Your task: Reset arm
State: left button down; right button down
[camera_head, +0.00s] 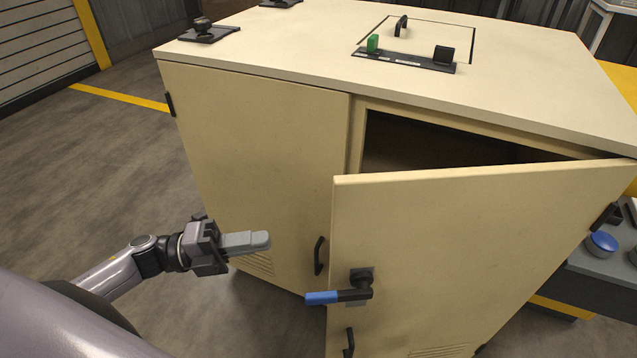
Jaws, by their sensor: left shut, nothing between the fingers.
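My left gripper (262,240) is shut and empty. It is in front of the cabinet's left door (250,150), left of the blue-tipped handle (338,296) and apart from it. The beige cabinet (290,45) stands ahead with its left door closed. Its right door (460,240) stands ajar, swung out toward me, with a dark gap above its top edge. The blue-tipped handle on that door lies about level, its blue end pointing left. My right gripper is not in view.
On the cabinet top are a hatch panel with a black handle (401,26), a strip with a green block (372,43) and a black block (443,55). A grey bench with a blue button (602,243) is at right. Open floor (90,170) lies at left.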

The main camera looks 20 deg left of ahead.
pick_arm(q)
jog(key=shift+d, duration=0.1)
jog(key=s+d+f+n+y, duration=0.25)
jog(key=f+n+y, duration=0.25)
jog(key=n, duration=0.4)
jog(key=s+d+f+n+t+y, duration=0.1)
jog(key=s+d+f+n+y, duration=0.3)
jog(key=n, duration=0.6)
jog(key=s+f+n+y, duration=0.2)
jog(key=f+n+y, duration=0.35)
jog(key=n, duration=0.35)
notch_tip(320, 180, up, 10)
jog(key=a+p, duration=0.1)
jog(key=p, duration=1.2)
jog(key=shift+s+a+f, duration=0.15)
jog(key=shift+s+a, duration=0.15)
jog(key=shift+s, duration=0.1)
jog(key=shift+f, duration=0.1)
